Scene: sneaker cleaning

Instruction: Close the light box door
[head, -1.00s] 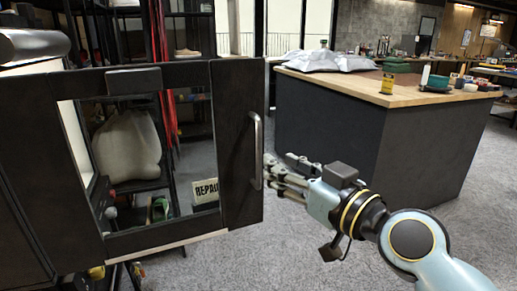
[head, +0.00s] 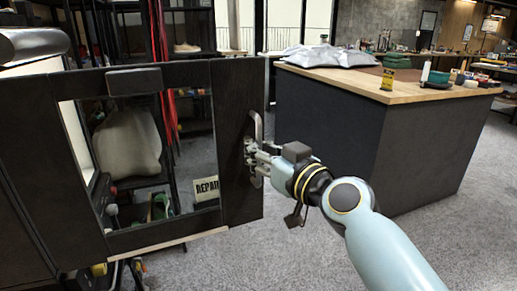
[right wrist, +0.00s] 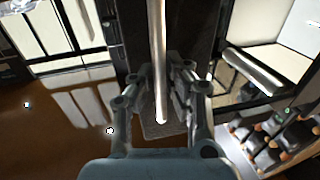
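The light box door (head: 238,175) is a dark panel with a large clear window, standing open across the left of the head view. Its metal handle (head: 258,130) is a vertical bar near the door's right edge. My right gripper (head: 252,158) is at the handle's lower part. In the right wrist view, the handle (right wrist: 157,60) runs between the two fingers of my right gripper (right wrist: 160,95), with small gaps seen on both sides. The fingers look open around the bar. The light box (head: 18,215) is at the far left, mostly cut off. My left gripper is out of view.
A dark counter (head: 355,135) with a wooden top stands behind and right of the door, holding grey bags (head: 322,55) and bottles. Shelving with a red hanging strip shows behind the door. Grey carpet (head: 275,240) is clear in front.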

